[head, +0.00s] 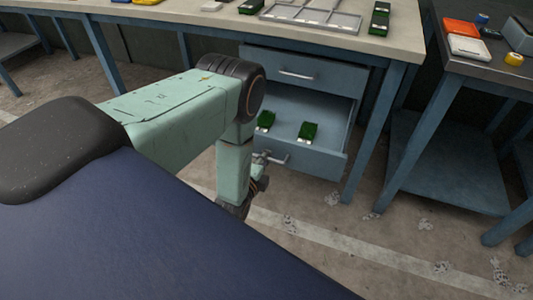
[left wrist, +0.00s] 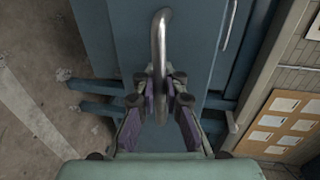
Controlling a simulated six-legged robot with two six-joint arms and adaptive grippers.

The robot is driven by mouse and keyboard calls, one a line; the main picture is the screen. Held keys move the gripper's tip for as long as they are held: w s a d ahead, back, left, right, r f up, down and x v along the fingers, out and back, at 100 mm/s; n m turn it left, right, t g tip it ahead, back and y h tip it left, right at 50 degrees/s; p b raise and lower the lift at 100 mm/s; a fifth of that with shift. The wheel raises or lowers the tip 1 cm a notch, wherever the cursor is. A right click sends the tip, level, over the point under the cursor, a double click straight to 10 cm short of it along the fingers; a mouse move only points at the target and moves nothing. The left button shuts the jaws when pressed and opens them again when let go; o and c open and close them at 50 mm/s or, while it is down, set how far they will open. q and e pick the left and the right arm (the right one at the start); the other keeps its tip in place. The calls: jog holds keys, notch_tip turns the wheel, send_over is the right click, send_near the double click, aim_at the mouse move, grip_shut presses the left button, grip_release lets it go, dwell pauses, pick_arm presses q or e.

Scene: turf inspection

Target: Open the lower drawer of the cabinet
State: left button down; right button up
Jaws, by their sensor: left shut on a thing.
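The blue-grey cabinet has an upper drawer (head: 295,74) that is shut, with a bar handle. The lower drawer (head: 316,161) stands pulled out, and two green items (head: 307,131) lie inside it. Its metal handle (head: 272,158) is partly hidden by my left arm. My left gripper (head: 260,170) is at this handle. In the left wrist view, the fingers of my left gripper (left wrist: 160,90) are shut on the lower drawer's handle (left wrist: 160,40), one on each side of the bar. My right gripper is not in view.
The cabinet sits under a light-topped workbench (head: 395,45) with trays and small items on it. A second table (head: 480,65) stands at the right, with a lower shelf (head: 445,165). Bare floor (head: 390,225) with a pale stripe and scattered scraps lies in front.

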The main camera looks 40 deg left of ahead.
pick_arm(q)
jog(key=shift+s+d+r, duration=0.15)
jog(key=shift+s+d, duration=0.05)
jog(key=shift+s, duration=0.25)
jog(key=c, duration=1.8)
grip_release()
jog(key=shift+o, duration=0.5)
jog(key=shift+s, duration=0.1)
jog(key=v, duration=1.2)
jog(key=shift+a, duration=0.1)
